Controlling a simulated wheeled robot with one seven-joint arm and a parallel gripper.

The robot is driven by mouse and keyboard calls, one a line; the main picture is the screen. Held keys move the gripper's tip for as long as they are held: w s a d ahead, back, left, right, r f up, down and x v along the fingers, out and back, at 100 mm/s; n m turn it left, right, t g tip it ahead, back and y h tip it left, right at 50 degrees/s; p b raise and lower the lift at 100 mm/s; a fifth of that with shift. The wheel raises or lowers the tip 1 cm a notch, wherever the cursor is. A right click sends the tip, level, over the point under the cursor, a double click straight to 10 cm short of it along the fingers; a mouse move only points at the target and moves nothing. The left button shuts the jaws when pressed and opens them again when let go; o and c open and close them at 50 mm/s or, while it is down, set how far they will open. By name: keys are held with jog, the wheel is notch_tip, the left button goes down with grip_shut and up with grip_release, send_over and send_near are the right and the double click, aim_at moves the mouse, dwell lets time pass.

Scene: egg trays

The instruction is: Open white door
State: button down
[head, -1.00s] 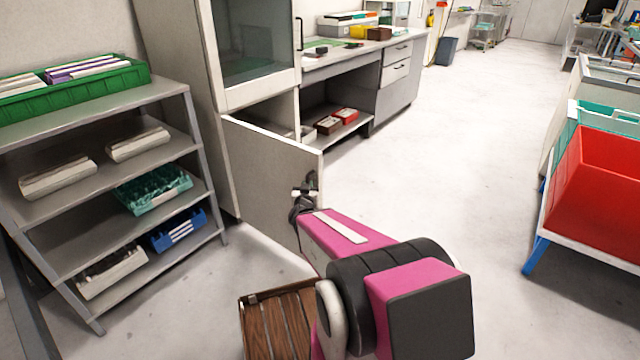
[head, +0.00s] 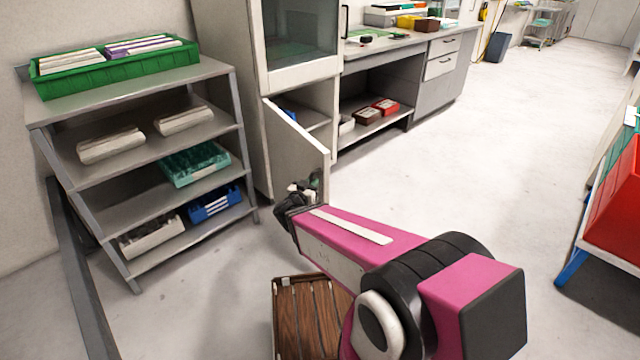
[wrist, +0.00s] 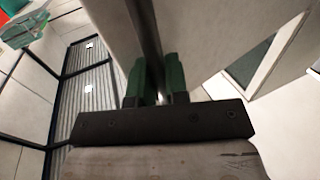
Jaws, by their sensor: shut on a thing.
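The white door (head: 290,145) is the lower door of the tall cabinet. It stands swung out well away from the cabinet, with part of the inside showing behind it. My gripper (head: 311,186) is at the door's free edge, low on its outer side. In the wrist view my gripper's green fingers (wrist: 155,80) are closed around a dark upright bar (wrist: 146,35), which looks like the door's handle. The exact contact is partly hidden by the fingers.
A grey shelf rack (head: 185,132) with a green crate (head: 115,72) on top stands left of the door. A wooden slatted thing (head: 308,318) is on the floor below my arm. A red bin (head: 615,215) is at the far right. The middle floor is clear.

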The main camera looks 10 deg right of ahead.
jog(key=shift+w+a, duration=0.15)
jog(key=shift+a, duration=0.55)
jog(key=c, duration=1.1)
grip_release()
jog(key=shift+c, duration=0.2)
jog(key=shift+d, duration=0.1)
jog(key=v, duration=1.1)
